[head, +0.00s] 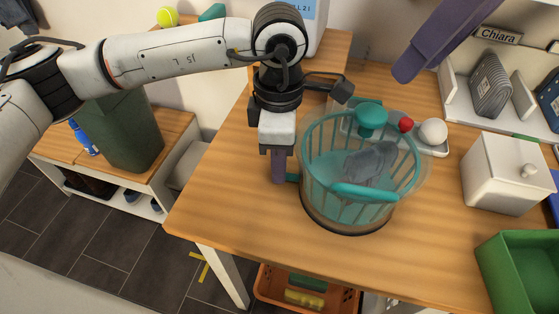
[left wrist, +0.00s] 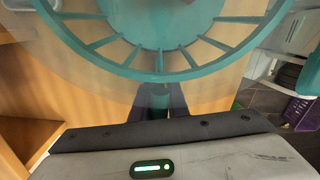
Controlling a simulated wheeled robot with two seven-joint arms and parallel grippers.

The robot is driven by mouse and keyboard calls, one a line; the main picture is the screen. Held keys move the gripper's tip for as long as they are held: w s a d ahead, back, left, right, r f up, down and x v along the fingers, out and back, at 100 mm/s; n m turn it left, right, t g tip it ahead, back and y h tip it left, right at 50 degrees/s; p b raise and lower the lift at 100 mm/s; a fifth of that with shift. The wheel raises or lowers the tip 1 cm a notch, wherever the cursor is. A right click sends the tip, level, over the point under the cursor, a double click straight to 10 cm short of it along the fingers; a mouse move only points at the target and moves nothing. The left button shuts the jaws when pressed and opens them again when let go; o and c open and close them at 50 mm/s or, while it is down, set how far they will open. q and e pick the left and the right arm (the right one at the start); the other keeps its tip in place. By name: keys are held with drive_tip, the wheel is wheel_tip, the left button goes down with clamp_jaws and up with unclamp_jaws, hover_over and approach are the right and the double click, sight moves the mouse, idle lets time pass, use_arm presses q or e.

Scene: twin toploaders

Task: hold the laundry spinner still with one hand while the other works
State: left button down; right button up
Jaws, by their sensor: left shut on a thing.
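The laundry spinner (head: 309,190) stands upright on the wooden table, a clear tub around a teal ribbed basket with grey cloth (head: 371,160) inside. A teal knob (head: 371,117) shows at its far rim and a teal bar (head: 362,193) at its near side. My left gripper (head: 279,178) points down at the spinner's left side, shut on a small teal tab. In the left wrist view the tab (left wrist: 160,97) sits between the dark fingers, beside the basket rim (left wrist: 160,76). A purple finger, apparently of my right gripper (head: 405,72), hangs at upper right; its opening cannot be judged.
A red ball (head: 406,125) and a white ball (head: 433,131) lie on a tray behind the spinner. A white lidded box (head: 505,174) and a green bin (head: 520,265) stand to the right. An orange basket (head: 300,290) is below.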

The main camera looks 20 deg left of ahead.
idle(0.6)
drive_tip(key=shift+a+m, duration=0.25)
drive_tip(key=shift+m, duration=0.05)
drive_tip(key=c, duration=0.7)
drive_tip(key=shift+a+f+m+g+h, duration=0.2)
drive_tip(key=shift+a+m+g+h, duration=0.15)
drive_tip(key=shift+m+g+h, duration=0.05)
clamp_jaws()
drive_tip(key=shift+w+a+f+m+g+h, duration=0.25)
drive_tip(key=shift+w+a+f+m+h, duration=0.2)
drive_tip(key=shift+f+m, duration=0.9)
drive_tip(key=shift+w+a+f+m+g+h, duration=0.3)
drive_tip(key=shift+w+f+m, duration=0.45)
drive_tip(key=shift+m, duration=1.05)
drive_tip(key=shift+w+a+f+m+g+h, duration=0.25)
drive_tip(key=shift+w+a+f+m+h, duration=0.15)
drive_tip(key=shift+f+m, duration=1)
drive_tip(key=shift+r, duration=0.2)
